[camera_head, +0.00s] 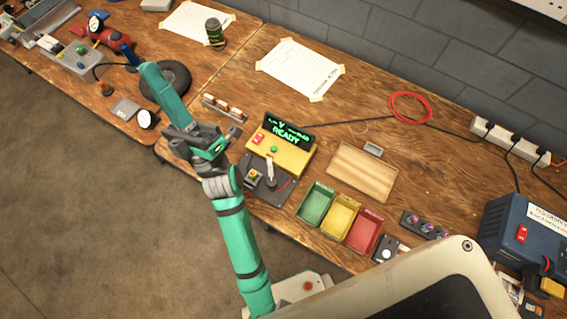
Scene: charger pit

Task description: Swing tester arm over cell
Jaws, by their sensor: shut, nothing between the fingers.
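A yellow tester (281,152) stands on the bench near the middle, its dark display lit green with "READY". In front of it is a dark base (268,190) with a pale upright post or arm (269,168). A small yellow-and-green piece (252,175) sits left of the post; I cannot tell whether it is the cell. Whether the tester arm lies over a cell is too small to tell. My gripper (222,147) is shut and empty, left of the tester and apart from its post. My teal arm hides part of the bench edge.
Green, yellow and red bins (365,232) stand right of the tester, below a wooden board (360,172). A rack of small cylinders (225,108) lies up and left. A dark cable runs right past a red coil (410,107). A blue box (520,232) stands far right.

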